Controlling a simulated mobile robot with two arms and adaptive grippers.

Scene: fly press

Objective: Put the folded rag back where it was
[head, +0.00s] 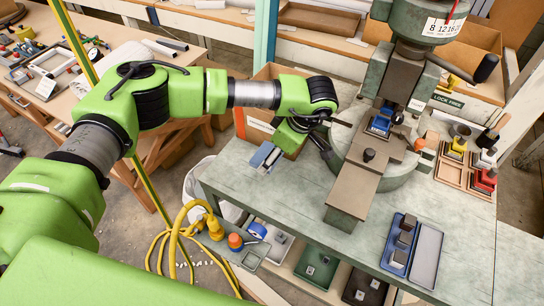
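A small folded grey-blue cloth with pale bands, which looks like the rag (266,157), is near the back left edge of the grey-green bench (262,192). My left gripper (337,138) is just right of it, in front of the fly press (395,75). Its two dark fingers look spread, with nothing visible between them. The green wrist is close beside the rag; I cannot tell whether they touch. My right gripper is not in view.
The press's metal slide plate (354,190) juts forward. A blue tray (400,245) with metal blocks stands at the front right. A wooden tray (457,165) of colored-base parts stands at right. A cardboard box (262,125) is behind the arm. Bare bench lies around the rag.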

